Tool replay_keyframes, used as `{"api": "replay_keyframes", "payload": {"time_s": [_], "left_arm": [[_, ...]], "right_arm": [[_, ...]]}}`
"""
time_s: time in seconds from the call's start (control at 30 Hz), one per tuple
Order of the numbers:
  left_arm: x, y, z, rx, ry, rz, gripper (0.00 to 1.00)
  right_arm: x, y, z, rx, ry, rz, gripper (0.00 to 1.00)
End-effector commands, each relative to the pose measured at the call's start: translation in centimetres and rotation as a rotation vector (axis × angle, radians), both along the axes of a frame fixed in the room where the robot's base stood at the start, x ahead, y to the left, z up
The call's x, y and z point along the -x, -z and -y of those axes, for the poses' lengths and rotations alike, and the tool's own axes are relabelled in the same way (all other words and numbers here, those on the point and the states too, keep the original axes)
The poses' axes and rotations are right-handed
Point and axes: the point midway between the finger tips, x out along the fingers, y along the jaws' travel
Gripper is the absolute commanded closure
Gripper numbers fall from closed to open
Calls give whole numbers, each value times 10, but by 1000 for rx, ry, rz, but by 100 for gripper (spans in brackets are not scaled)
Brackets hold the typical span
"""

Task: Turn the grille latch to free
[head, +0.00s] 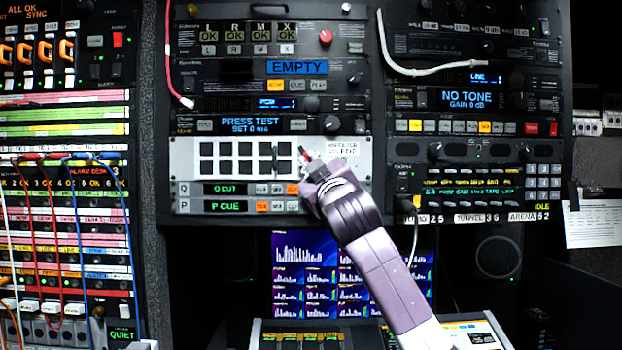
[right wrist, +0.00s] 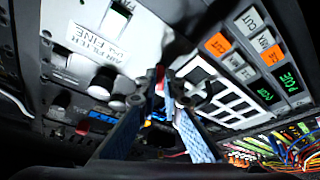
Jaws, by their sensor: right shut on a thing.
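The pale grille panel (head: 222,142) with rows of dark square openings sits in the middle rack, with a printed label (head: 343,150) at its right end. The grille also shows tilted in the right wrist view (right wrist: 235,110). My right gripper (head: 308,166) is at the grille's right end, left of and below the label. In the right wrist view its two blue-padded fingers (right wrist: 164,88) close in on the grille latch (right wrist: 160,73), a small part showing a bit of red. The fingers hide most of the latch, so I cannot tell its angle. My left gripper is not in view.
A patch bay (head: 65,220) with coloured cables stands at left. A white cable (head: 400,66) hangs at upper right.

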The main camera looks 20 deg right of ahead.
Motion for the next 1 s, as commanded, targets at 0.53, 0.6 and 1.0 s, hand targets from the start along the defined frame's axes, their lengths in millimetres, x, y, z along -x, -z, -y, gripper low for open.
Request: {"api": "replay_keyframes", "payload": {"time_s": [0.53,0.6,1.0], "left_arm": [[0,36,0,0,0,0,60],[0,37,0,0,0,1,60],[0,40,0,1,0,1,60]], "right_arm": [[-3,7,-7,-442,-2,117,100],[-3,6,-7,-481,-2,128,100],[-3,5,-6,-589,1,162,100]]}}
